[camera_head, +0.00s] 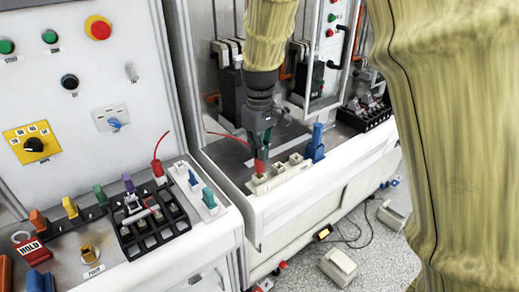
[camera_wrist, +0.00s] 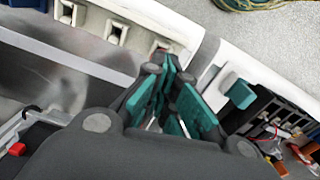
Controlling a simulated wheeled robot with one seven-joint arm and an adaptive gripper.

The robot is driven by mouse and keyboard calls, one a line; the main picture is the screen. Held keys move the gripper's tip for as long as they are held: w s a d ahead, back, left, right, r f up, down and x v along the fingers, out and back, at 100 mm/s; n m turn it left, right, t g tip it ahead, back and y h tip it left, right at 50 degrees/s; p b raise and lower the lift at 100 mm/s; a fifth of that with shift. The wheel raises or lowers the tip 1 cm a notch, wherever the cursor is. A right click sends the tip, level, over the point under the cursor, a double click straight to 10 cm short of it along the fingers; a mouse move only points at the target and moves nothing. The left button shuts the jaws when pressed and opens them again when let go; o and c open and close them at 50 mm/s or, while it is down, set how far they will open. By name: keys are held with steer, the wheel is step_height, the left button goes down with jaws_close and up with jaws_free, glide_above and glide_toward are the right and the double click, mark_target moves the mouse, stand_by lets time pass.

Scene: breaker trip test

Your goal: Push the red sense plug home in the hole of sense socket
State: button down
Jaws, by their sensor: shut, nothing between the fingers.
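The red sense plug (camera_head: 259,166) stands upright at the left end of the cream socket block (camera_head: 284,176) on the front ledge of the middle cabinet. A thin red lead runs from it to the left. How deep it sits in its hole cannot be told. My gripper (camera_head: 263,148) points down with its teal fingers shut, directly above the plug; whether they touch is unclear. In the wrist view my gripper (camera_wrist: 168,92) shows its teal fingers close together, near the end of the socket block (camera_wrist: 108,27). A small bit of red shows beside the fingertips there; most of the plug is hidden.
A blue plug (camera_head: 317,145) stands at the block's right end. Open square holes lie between. Glass doors and black breakers (camera_head: 230,92) stand behind.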

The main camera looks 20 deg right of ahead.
steer(key=shift+s+f, duration=0.1)
steer(key=shift+s, duration=0.05)
step_height(320, 180, up, 3)
steer(key=p, duration=0.3)
steer(key=shift+p, duration=0.35)
step_height(320, 180, up, 12)
stand_by(0.4)
steer(key=shift+f, duration=0.15)
